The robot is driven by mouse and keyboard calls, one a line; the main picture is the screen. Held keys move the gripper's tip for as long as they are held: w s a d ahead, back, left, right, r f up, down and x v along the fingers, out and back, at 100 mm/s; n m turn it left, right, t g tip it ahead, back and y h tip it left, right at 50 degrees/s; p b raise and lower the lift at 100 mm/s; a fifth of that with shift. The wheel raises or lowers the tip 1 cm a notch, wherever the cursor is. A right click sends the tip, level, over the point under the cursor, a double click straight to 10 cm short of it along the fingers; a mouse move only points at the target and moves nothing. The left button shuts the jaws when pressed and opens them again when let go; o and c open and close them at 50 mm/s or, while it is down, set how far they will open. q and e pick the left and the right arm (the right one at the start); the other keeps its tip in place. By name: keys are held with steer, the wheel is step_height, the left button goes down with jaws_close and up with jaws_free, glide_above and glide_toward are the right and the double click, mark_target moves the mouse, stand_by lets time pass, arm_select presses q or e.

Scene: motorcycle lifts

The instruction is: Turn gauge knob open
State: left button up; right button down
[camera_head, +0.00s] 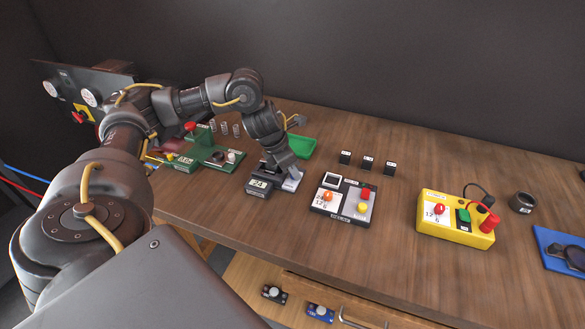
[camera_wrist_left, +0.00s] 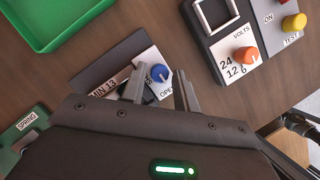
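The gauge is a small grey unit with a display (camera_head: 259,184) in the head view, below my left gripper (camera_head: 283,168). In the left wrist view its panel (camera_wrist_left: 105,65) carries the print "MIN 13" and a blue knob (camera_wrist_left: 159,72) with a white pointer, beside lettering that starts "OPE". My left gripper also shows in the wrist view (camera_wrist_left: 160,85), with its two fingers apart. The knob shows between the fingertips; whether they touch it I cannot tell. In the head view the gripper and wrist cover the knob. My right gripper is out of view.
A grey tester with orange, red and yellow knobs (camera_head: 343,198) stands close on the right. A green tray (camera_head: 301,146) lies behind, a green unit (camera_head: 213,153) on the left. A yellow box (camera_head: 455,219) is farther right. Bare wood (camera_head: 390,215) separates the tester and yellow box.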

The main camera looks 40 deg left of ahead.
arm_select(q)
steer(key=p+v, duration=0.1)
steer(key=v, duration=0.8)
steer(key=shift+s+r, duration=0.2)
steer(key=shift+r, duration=0.15)
steer(key=shift+a, duration=0.1)
